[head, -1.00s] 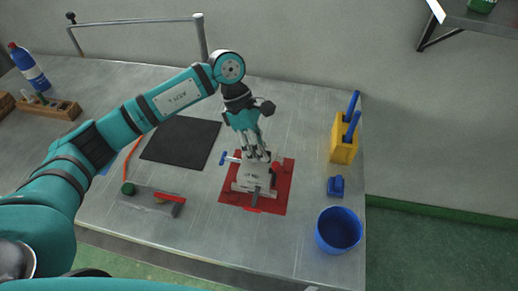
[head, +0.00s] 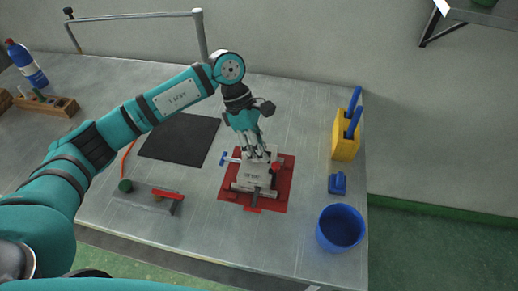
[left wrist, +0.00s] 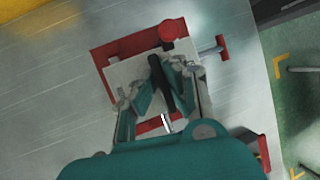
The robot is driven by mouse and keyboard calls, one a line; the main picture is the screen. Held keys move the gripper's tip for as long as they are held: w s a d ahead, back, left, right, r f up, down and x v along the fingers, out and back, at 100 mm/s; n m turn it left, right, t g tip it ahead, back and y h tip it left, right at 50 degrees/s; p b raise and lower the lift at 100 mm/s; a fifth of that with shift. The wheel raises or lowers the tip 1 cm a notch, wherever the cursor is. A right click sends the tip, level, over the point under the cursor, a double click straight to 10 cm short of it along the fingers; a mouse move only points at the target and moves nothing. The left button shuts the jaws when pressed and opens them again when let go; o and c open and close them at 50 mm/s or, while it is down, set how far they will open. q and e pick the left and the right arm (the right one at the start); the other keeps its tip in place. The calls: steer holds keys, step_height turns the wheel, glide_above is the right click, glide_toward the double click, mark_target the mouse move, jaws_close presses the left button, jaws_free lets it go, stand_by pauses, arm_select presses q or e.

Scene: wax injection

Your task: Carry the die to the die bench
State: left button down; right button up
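The die (head: 255,176) is a grey metal block with a dark bar across its middle, a blue T-handle at its left and a red knob at its right. It rests on a red plate (head: 278,199) on the metal table. The left wrist view also shows the die (left wrist: 122,73). My left gripper (head: 257,155) points down at the top of the die. Its fingers stand apart, one on each side of the dark bar (left wrist: 158,72). I cannot tell whether they press on the die. My right gripper is not in view. No surface is clearly marked as the die bench.
A black mat (head: 180,138) lies left of the die. A grey strip (head: 147,197) with a red-handled tool lies front left. On the right are a yellow holder (head: 345,143), a small blue object (head: 338,183) and a blue cup (head: 340,229) near the table's right edge.

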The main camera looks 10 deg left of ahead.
arm_select(q)
steer(key=shift+f, duration=0.15)
steer(key=c, duration=1.4)
jaws_free()
steer(key=shift+s+f, duration=0.1)
steer(key=shift+f, duration=0.1)
steer(key=v, duration=1.2)
steer(key=shift+r, duration=0.25)
